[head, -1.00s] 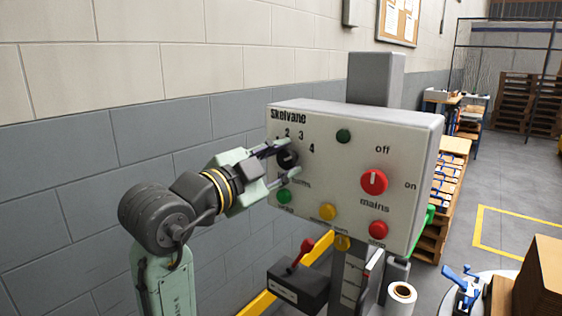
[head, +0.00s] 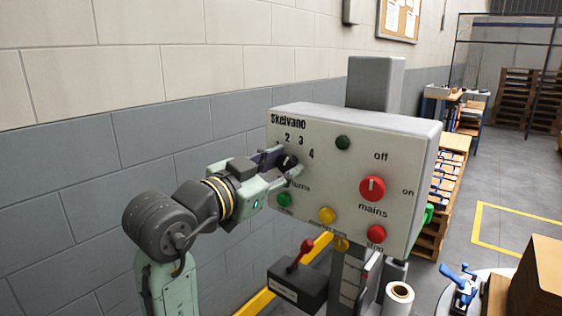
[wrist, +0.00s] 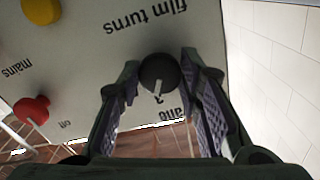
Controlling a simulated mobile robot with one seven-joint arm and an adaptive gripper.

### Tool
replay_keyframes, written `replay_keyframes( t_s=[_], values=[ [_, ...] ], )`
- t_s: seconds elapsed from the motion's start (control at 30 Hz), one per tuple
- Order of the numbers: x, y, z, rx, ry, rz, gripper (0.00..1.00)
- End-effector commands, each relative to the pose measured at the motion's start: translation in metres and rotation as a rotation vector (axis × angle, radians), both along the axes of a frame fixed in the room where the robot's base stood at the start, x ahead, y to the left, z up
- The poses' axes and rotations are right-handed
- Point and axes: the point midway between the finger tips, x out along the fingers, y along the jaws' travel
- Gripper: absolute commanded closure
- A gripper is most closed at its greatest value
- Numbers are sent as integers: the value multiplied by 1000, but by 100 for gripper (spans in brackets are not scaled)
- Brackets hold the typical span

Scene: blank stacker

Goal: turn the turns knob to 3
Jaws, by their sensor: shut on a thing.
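The turns knob (wrist: 158,73) is a round black knob with a white pointer line, on the pale control panel. In the head view my gripper (head: 288,164) reaches the panel (head: 330,185) from the left, below the printed 2, 3 and 4. The fingers partly hide the knob (head: 290,160) and the label under it.
The panel also carries a red mains knob (head: 372,188), a dark green button (head: 343,142), and green, yellow (head: 327,215) and red (head: 376,233) buttons lower down. A red-handled lever (head: 305,248) stands below. A block wall (head: 100,180) runs behind my arm.

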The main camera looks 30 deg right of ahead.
Motion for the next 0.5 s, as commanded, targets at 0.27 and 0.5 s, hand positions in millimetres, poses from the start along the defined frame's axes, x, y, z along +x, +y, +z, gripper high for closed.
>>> replay_keyframes(
  t_s=[0.27,0.5],
  values=[
    [0,0,1,-42,118,-1,96],
    [0,0,1,-54,153,-1,96]
  ],
)
